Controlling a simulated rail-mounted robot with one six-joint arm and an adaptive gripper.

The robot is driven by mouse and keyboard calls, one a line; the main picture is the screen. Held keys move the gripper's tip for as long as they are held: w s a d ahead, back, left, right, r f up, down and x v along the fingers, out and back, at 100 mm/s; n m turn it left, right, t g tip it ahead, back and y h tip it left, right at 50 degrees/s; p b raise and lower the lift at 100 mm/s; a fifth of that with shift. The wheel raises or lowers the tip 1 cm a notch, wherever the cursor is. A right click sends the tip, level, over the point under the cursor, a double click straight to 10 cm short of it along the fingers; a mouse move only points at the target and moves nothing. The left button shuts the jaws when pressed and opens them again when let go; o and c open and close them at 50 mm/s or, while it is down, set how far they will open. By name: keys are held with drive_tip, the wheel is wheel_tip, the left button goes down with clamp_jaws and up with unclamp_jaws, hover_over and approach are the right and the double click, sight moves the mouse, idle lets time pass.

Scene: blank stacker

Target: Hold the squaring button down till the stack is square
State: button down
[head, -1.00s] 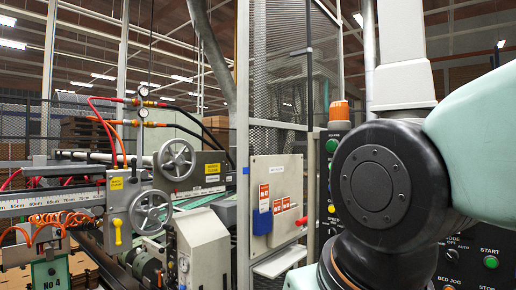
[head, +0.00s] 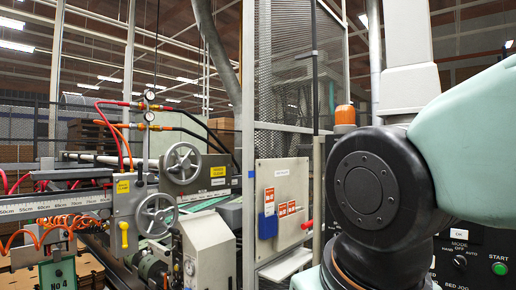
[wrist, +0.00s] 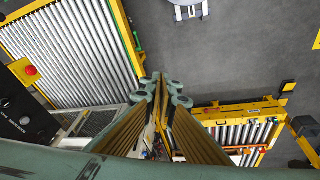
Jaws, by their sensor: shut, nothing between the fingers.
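My gripper (wrist: 160,84) is in the wrist view, its fingers together and empty, pointing down over grey floor between two roller beds. It is not visible in the head view, where my arm's joint fills the right side. No button is legibly marked for squaring. In the head view, another dark panel shows a green START button (head: 500,269) right of my arm. I cannot make out a stack of blanks for certain.
Roller beds lie left (wrist: 75,45) and right (wrist: 240,134) in the wrist view, with open floor (wrist: 230,55) between and beyond. In the head view, a machine with handwheels (head: 183,162) stands left, and a mesh guard (head: 280,80) stands behind a pale board (head: 282,185).

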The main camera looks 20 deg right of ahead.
sight(336, 150)
drive_tip(key=w+d+r+n+g+h+p, duration=0.1)
drive_tip(key=w+d+r+n+h+p, duration=0.4)
drive_tip(key=d+r, duration=0.5)
drive_tip(key=w+d+r+n+g+h+p, duration=0.1)
drive_tip(key=w+d+r+n+h+p, duration=0.35)
drive_tip(key=w+d+r+p, duration=0.5)
drive_tip(key=w+d+r+n+t+h+p, duration=0.2)
drive_tip(key=w+d+r+n+p, duration=0.1)
drive_tip(key=w+r+n, duration=0.3)
drive_tip(key=w+d+r+n+t+h+p, duration=0.2)
drive_tip(key=w+r+n+p, duration=0.4)
drive_tip(key=w+r, duration=0.5)
drive_tip(key=w+d+h, duration=0.1)
drive_tip(key=w, duration=0.3)
drive_tip(key=shift+w+t, duration=0.15)
drive_tip(key=shift+t, duration=0.25)
drive_tip(key=shift+d, duration=0.1)
drive_tip(key=shift+p+x, duration=1.05)
drive_tip(key=shift+x, duration=5.8)
drive_tip(key=shift+f, duration=0.15)
